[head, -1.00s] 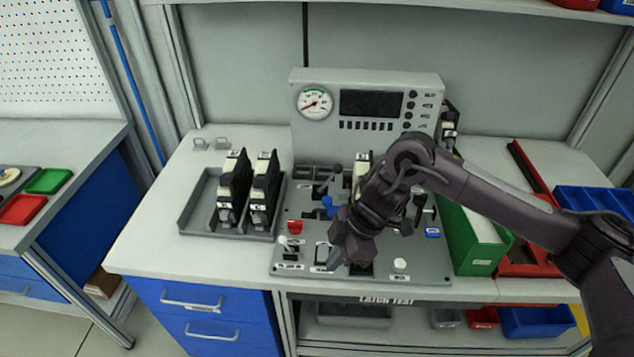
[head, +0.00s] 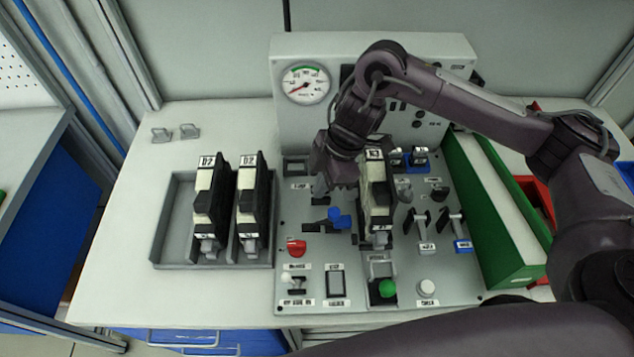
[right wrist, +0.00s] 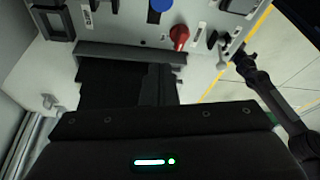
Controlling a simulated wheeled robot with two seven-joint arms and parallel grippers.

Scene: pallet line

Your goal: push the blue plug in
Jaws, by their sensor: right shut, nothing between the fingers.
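A blue knob-like piece (head: 340,218) stands on the grey panel, left of the upright black-and-cream module (head: 376,205). My right gripper (head: 327,194) is shut and empty, pointing down over the panel just left of the module's top and behind the blue knob. In the right wrist view the dark fingers (right wrist: 152,88) are together, and a blue round piece (right wrist: 160,4) shows at the top edge. My left gripper is out of view.
Two similar modules (head: 207,208) stand in a grey tray (head: 163,222) on the left. The panel also has a red knob (head: 297,247), a green button (head: 387,288), a white button (head: 427,288) and levers. A green-sided box (head: 515,205) stands right. The gauge console (head: 292,55) rises behind.

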